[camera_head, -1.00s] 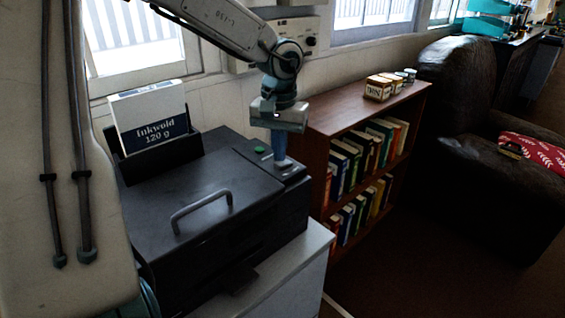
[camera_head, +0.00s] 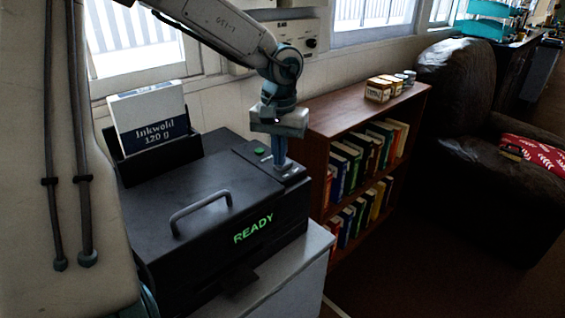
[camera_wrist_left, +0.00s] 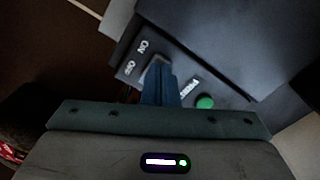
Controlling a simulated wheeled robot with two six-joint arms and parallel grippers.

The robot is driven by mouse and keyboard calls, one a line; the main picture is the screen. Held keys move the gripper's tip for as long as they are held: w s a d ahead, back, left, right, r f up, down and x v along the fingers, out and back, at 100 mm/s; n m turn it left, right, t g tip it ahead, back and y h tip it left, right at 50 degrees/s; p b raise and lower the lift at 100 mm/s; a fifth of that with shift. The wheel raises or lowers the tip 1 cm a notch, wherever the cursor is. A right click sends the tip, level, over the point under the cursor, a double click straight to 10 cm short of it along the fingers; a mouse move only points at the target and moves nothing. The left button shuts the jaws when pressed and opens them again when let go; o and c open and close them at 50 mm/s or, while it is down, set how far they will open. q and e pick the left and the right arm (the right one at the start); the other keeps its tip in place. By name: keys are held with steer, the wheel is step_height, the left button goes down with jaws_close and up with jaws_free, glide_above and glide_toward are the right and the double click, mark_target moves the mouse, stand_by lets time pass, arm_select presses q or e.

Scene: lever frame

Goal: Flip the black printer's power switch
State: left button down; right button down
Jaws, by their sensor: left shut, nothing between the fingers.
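The black printer (camera_head: 150,210) stands on a light cabinet, with green "READY" letters (camera_head: 253,228) lit on its front. Its control strip is at the top right. In the left wrist view the strip bears ON and OFF labels (camera_wrist_left: 137,57), part of another label, and a green button (camera_wrist_left: 205,102). My left gripper (camera_head: 281,168) points down at this strip, shut and empty, to the right of the green button (camera_head: 259,150). In the left wrist view its fingertips (camera_wrist_left: 158,68) lie beside the ON and OFF labels and hide the switch. My right gripper is not in view.
Paper labelled "Inkwold 120 g" (camera_head: 150,118) stands in the printer's rear feed. A handle (camera_head: 200,207) rises from its lid. A brown bookcase (camera_head: 322,150) stands close to the right. A dark armchair (camera_head: 470,140) is farther right, with dark floor between.

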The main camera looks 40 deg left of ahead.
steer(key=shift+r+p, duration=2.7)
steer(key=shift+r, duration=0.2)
